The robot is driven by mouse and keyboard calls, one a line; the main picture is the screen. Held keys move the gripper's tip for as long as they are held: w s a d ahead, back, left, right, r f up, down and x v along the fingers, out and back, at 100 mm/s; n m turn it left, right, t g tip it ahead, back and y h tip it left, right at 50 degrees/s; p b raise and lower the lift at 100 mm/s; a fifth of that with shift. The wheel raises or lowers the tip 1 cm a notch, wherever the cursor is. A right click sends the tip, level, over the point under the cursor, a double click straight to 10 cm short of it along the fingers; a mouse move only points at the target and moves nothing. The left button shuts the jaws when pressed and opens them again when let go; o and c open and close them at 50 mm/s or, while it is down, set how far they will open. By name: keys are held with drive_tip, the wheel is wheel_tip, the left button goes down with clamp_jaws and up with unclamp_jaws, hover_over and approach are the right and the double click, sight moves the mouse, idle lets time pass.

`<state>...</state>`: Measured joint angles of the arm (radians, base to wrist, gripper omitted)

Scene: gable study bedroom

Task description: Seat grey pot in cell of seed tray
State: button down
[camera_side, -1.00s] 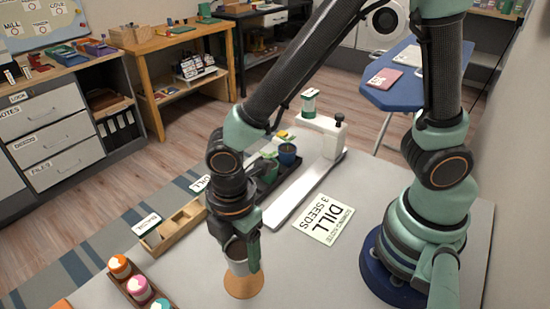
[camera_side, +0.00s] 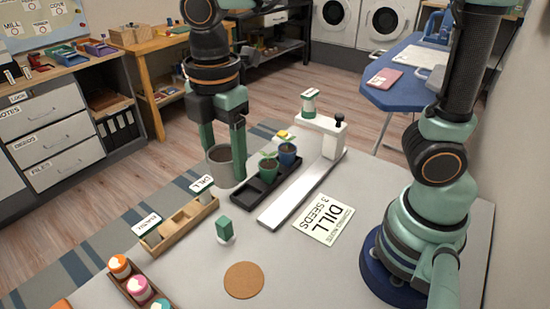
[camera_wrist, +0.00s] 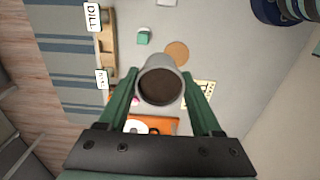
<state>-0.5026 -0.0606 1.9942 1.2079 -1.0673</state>
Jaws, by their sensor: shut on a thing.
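My gripper (camera_side: 223,170) is shut on the grey pot (camera_side: 219,166), which is upright and filled with dark soil. In the wrist view the pot (camera_wrist: 160,87) sits between both fingers. The black seed tray (camera_side: 252,196) lies just right of the pot in the side view. It holds a green pot with a seedling (camera_side: 268,168) and a blue pot (camera_side: 288,156). Its near-left end looks empty and is partly behind a finger. The grey pot appears raised beside that end; its exact height is unclear. The tray does not show clearly in the wrist view.
A wooden rack (camera_side: 183,226) with labelled packets stands left of the tray. A white dispenser (camera_side: 332,140) stands right of the tray on a long base.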

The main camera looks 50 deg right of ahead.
drive_tip(key=w+d, duration=0.8)
drive_tip(key=d, duration=0.4)
drive_tip(key=f, duration=2)
drive_tip(key=shift+w+d, duration=0.15)
drive_tip(key=shift+d, duration=0.25)
drive_tip(key=shift+f, duration=0.15)
drive_tip(key=shift+c, duration=0.3)
unclamp_jaws()
